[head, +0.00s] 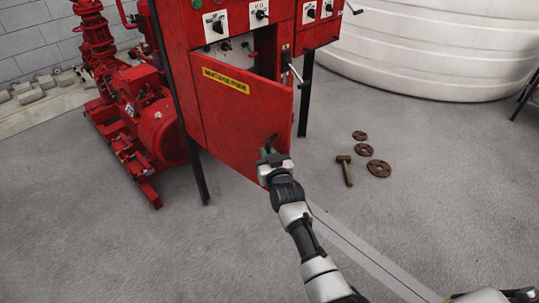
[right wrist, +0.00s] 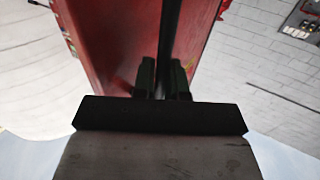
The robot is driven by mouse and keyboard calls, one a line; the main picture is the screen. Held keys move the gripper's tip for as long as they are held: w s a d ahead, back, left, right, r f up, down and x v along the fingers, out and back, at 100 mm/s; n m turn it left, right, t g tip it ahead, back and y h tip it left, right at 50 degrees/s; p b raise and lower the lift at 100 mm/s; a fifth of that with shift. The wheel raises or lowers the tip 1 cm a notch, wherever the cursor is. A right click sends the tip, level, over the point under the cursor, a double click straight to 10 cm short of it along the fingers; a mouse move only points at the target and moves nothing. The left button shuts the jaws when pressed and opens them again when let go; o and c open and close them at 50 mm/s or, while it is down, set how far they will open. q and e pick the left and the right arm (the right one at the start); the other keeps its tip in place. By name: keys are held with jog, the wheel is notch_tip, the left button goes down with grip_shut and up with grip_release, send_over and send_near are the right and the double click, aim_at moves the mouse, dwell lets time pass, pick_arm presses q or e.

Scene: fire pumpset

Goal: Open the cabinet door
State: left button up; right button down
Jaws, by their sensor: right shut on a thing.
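The cabinet (head: 180,28) is red and stands on dark legs. Its red door (head: 235,110), with a yellow label, stands partly open, swung out from the cabinet front. A pale panel inside shows above the door's top edge. My right gripper (head: 270,152) is at the lower part of the door's free edge, shut on it. In the right wrist view the two dark fingers (right wrist: 162,78) are on either side of the edge of the red door (right wrist: 115,45). The fingertips' exact contact is dark and hard to make out. My left gripper is not in view.
A red pump set (head: 150,125) stands left of the cabinet. A hammer (head: 345,170) and several rusty round flanges (head: 378,168) lie on the floor to the right. A large white tank (head: 430,55) stands at the back right. The floor in front is mostly clear.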

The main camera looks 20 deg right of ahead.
jog(key=c, duration=1.6)
grip_release()
jog(key=shift+w+a+r, duration=0.1)
jog(key=shift+a+r, duration=0.05)
jog(key=shift+r, duration=0.1)
jog(key=o, duration=0.4)
jog(key=shift+w+a+f, duration=0.1)
jog(key=shift+a+f, duration=0.05)
jog(key=shift+f, duration=0.05)
jog(key=s, duration=1.1)
jog(key=shift+d+p, duration=0.2)
jog(key=shift+p, duration=0.15)
